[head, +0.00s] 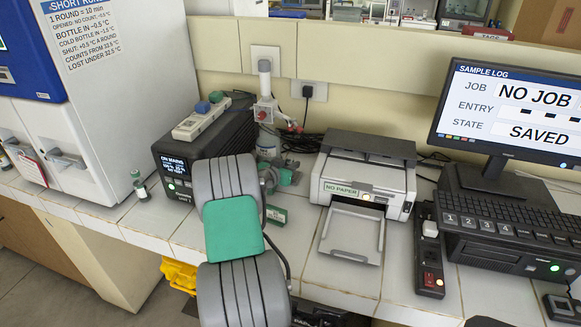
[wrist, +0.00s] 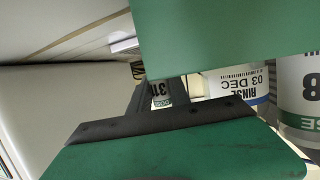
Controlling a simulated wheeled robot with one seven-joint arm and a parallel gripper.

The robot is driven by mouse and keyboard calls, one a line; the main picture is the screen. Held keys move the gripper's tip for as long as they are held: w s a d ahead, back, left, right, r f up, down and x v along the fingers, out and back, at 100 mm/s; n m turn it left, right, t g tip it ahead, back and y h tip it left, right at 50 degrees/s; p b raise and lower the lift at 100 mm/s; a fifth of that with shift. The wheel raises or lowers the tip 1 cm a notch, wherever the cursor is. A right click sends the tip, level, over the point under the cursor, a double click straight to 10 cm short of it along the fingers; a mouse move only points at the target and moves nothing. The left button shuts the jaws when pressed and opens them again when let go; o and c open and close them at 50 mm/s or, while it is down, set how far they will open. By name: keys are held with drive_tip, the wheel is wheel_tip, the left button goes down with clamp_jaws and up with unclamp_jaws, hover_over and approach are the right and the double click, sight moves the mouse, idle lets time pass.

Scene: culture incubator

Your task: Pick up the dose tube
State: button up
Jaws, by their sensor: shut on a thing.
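In the wrist view my gripper (wrist: 150,112) shows as green and dark parts above and below a narrow gap. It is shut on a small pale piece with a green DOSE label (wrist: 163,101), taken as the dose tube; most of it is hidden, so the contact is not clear. A larger white container with a green band ending in "SE" (wrist: 300,88) is close at the right edge, cut off by the frame. In the head view my grey and green arm covers the middle, and the fingertips and the held piece cannot be made out.
A white container marked RINSE 03 DEC (wrist: 236,83) stands behind the gap. On the counter are a black ON MAINS unit (head: 172,166), a small green-capped bottle (head: 140,186), a printer (head: 365,178), a power strip (head: 429,260), and a monitor (head: 515,113). Tiles before the printer are clear.

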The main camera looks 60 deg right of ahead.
clamp_jaws()
drive_tip(key=shift+r, duration=0.15)
